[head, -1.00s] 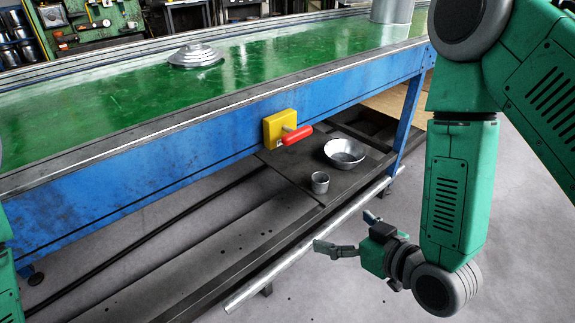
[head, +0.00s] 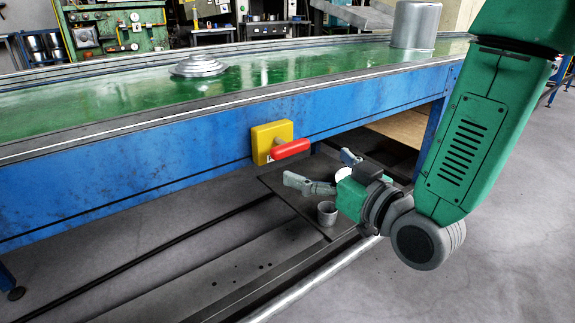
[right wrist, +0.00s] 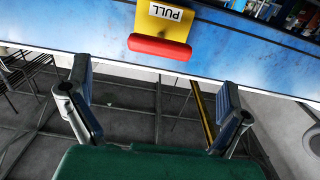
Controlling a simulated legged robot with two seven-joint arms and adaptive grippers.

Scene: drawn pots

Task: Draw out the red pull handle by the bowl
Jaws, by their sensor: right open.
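The red pull handle (head: 291,149) sticks out from a yellow block (head: 268,139) on the blue side of the bench. In the right wrist view the red handle (right wrist: 159,47) lies crosswise below an upside-down "PULL" label on the yellow block (right wrist: 177,28). My right gripper (head: 318,168) is open and empty, just below and to the right of the handle, not touching it. In the wrist view its two fingers (right wrist: 155,85) stand wide apart, with the handle beyond them. My left gripper is out of view.
A small metal cup (head: 327,213) stands on the low shelf under the bench, close below my right gripper. The green bench top (head: 120,99) bears a stepped metal lid (head: 199,66) and a large pot (head: 415,25). A pale rail (head: 312,281) runs along the shelf's front.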

